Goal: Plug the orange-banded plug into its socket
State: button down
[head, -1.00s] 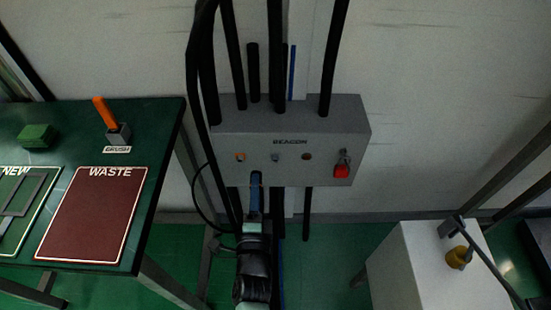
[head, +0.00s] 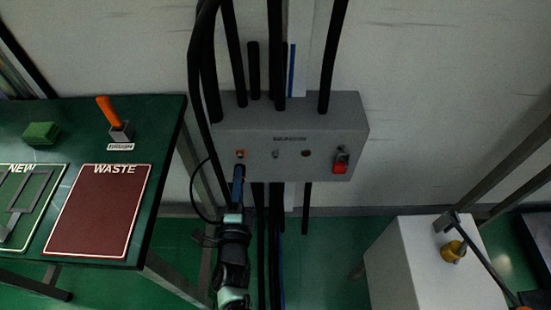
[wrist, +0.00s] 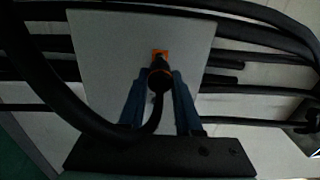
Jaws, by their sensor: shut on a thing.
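The grey box (head: 310,122) on the wall carries a row of small sockets. The orange-marked socket (head: 240,153) is at the left end; it also shows in the wrist view (wrist: 159,53). My gripper (head: 238,172) is right below that socket in the head view. In the wrist view its blue fingers (wrist: 160,88) are shut on the dark plug (wrist: 159,80), which has a thin orange band and trails a black cable. The plug points at the orange socket and overlaps its lower edge in the picture. I cannot tell whether they touch.
A grey socket (head: 275,154), a dark one (head: 306,153) and a red switch (head: 340,167) are further right on the box. Thick black pipes (head: 232,60) run above it. A green table (head: 165,125) stands left, a white cabinet (head: 405,260) right.

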jog(key=shift+w+a, duration=0.1)
dwell(0.3)
jog(key=shift+w+b, duration=0.5)
jog(key=shift+w, duration=0.4)
jog(key=shift+w+b, duration=0.8)
jog(key=shift+w, duration=0.25)
dwell(1.0)
jog(key=c, duration=0.5)
grip_release()
jog(key=shift+s, duration=0.1)
jog(key=s+p, duration=0.2)
jog(key=s, duration=1.1)
jog(key=shift+w, duration=0.1)
